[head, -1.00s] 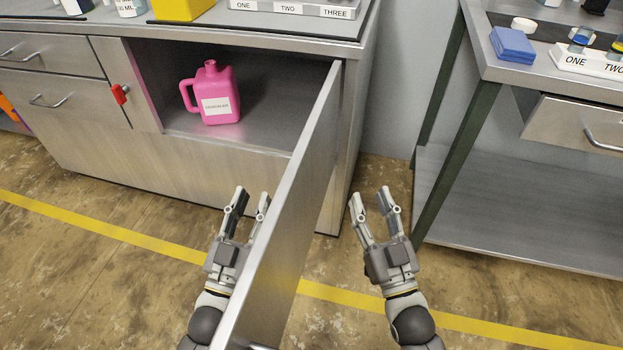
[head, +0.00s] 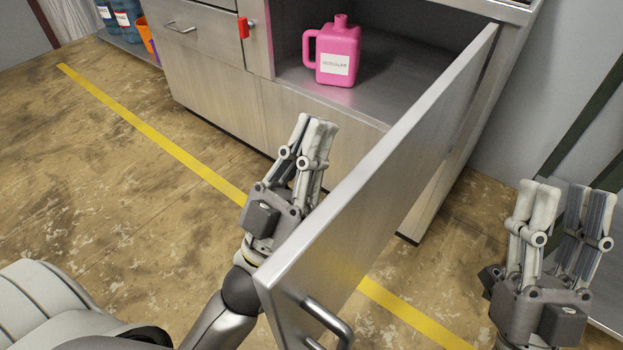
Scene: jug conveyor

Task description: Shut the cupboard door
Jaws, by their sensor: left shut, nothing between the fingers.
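The cupboard door (head: 385,160) stands wide open, hinged at the cupboard's right side and swung out toward me. Its bar handle (head: 328,318) is on the face turned to the right, near the free edge. The open cupboard (head: 405,50) holds a pink labelled jug (head: 338,52) upright on its floor. My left gripper (head: 316,122) is shut and empty, on the inner, left side of the door. I cannot tell whether it touches the door. My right gripper (head: 560,190) is open and empty, to the right of the door, apart from it.
A red latch (head: 244,27) is on the cabinet front left of the opening. A drawer (head: 195,30) beside it is shut. Blue bottles (head: 122,12) and an orange container (head: 146,36) stand at the far left. The floor with its yellow line (head: 150,130) is clear to the left.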

